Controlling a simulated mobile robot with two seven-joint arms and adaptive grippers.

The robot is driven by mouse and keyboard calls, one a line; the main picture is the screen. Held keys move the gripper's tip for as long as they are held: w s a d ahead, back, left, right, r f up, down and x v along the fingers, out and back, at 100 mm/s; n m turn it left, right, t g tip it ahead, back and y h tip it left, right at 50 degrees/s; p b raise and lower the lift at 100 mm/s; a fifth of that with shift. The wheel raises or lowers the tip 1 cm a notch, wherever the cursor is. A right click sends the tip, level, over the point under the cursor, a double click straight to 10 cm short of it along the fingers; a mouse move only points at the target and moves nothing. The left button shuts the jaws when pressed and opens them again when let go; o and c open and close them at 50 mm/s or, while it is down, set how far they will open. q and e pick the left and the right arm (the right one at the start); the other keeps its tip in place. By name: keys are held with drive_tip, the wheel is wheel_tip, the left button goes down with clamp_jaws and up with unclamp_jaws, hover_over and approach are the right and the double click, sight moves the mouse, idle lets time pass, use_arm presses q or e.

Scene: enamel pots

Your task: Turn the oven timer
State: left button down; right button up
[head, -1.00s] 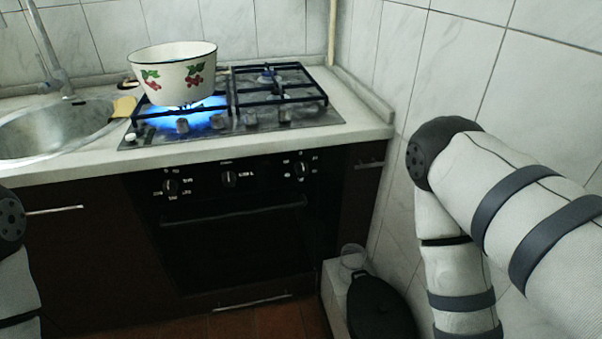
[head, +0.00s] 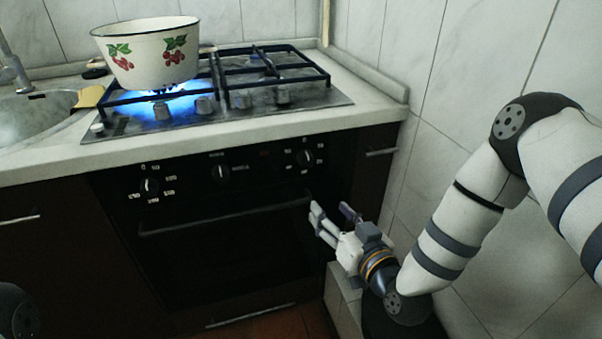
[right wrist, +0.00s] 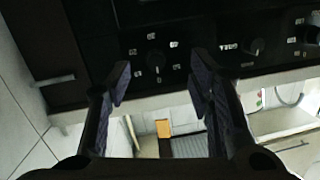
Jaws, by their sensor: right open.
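The black oven front (head: 225,250) carries three round knobs in a row: a left knob (head: 149,186), a middle knob (head: 220,174) and a right knob (head: 304,158). Their labels are too small to tell which one is the timer. My right gripper (head: 331,212) is open and empty, below and right of the right knob, touching nothing that I can see. In the right wrist view the picture is upside down; the right knob (right wrist: 155,60) shows between the open fingers, and the middle knob (right wrist: 257,47) lies to its right. My left gripper is out of view.
An enamel pot with cherries (head: 148,52) stands over a lit blue flame on the gas hob (head: 235,98). The oven handle (head: 225,212) sticks out below the knobs. A tiled wall (head: 400,60) closes the right side. The space before the oven is clear.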

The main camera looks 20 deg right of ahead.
sight(309, 162)
drive_tip(key=shift+t+h, duration=0.3)
drive_tip(key=shift+t, duration=0.5)
drive_tip(key=w+r, duration=0.1)
drive_tip(key=w, duration=0.3)
drive_tip(key=w+b, duration=0.1)
drive_tip(key=w, duration=0.3)
drive_tip(key=w+r, duration=0.1)
drive_tip(key=w, duration=0.4)
drive_tip(key=shift+a+r, duration=0.15)
drive_tip(key=shift+r, duration=0.2)
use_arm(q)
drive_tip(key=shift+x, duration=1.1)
use_arm(e)
drive_tip(key=shift+w+r, duration=0.1)
drive_tip(key=shift+w, duration=0.25)
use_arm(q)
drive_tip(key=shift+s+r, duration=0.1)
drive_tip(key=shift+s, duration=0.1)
use_arm(e)
clamp_jaws()
